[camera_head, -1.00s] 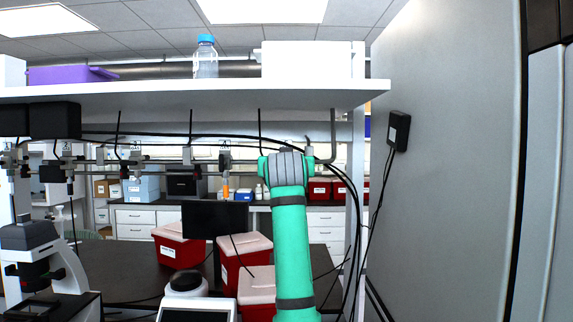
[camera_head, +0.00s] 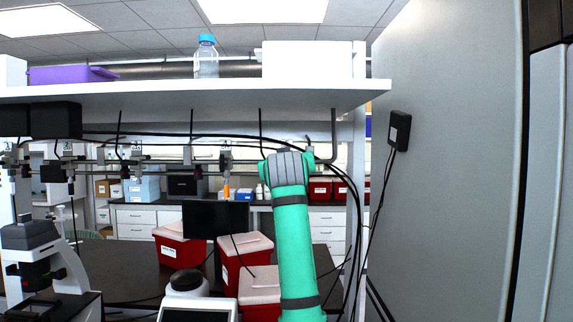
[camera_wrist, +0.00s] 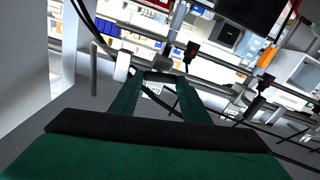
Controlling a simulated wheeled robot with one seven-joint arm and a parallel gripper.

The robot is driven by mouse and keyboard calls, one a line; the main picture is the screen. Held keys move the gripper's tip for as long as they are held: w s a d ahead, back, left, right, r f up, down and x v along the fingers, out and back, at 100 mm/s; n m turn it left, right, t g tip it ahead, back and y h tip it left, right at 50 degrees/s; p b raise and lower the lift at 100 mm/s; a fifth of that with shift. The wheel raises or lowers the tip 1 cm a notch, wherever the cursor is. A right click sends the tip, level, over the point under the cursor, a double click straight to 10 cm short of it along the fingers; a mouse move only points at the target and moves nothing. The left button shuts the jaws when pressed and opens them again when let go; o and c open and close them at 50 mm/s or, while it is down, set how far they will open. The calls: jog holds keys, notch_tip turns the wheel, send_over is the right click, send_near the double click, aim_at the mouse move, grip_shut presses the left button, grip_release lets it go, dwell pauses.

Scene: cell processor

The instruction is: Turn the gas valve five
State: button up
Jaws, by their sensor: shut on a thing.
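In the wrist view my gripper (camera_wrist: 161,77) has its two green fingers reaching up to the gas pipe, shut on a small valve handle (camera_wrist: 160,72) between the tips. The fingers hide most of the handle, and no number on it is readable. Other valves hang along the same pipe, one with a black and red body (camera_wrist: 191,50) just right of the fingertips. In the head view my green arm covers the gripper and the held valve. A labelled valve (camera_head: 225,160) shows left of the arm on the pipe under the shelf.
A white shelf (camera_head: 200,92) carrying a bottle (camera_head: 206,58) runs above the pipe. Red bins (camera_head: 178,247) and a dark monitor (camera_head: 215,219) stand on the bench below. A microscope (camera_head: 45,265) is at left. Black cables hang right of my arm, near a grey cabinet wall (camera_head: 455,170).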

jog(key=n, duration=1.5)
jog(key=shift+a+f+n, duration=0.1)
jog(key=shift+f+n, duration=0.15)
jog(key=shift+n, duration=0.05)
dwell(0.4)
jog(key=o, duration=1)
jog(key=shift+o, duration=0.2)
jog(key=s, duration=1.1)
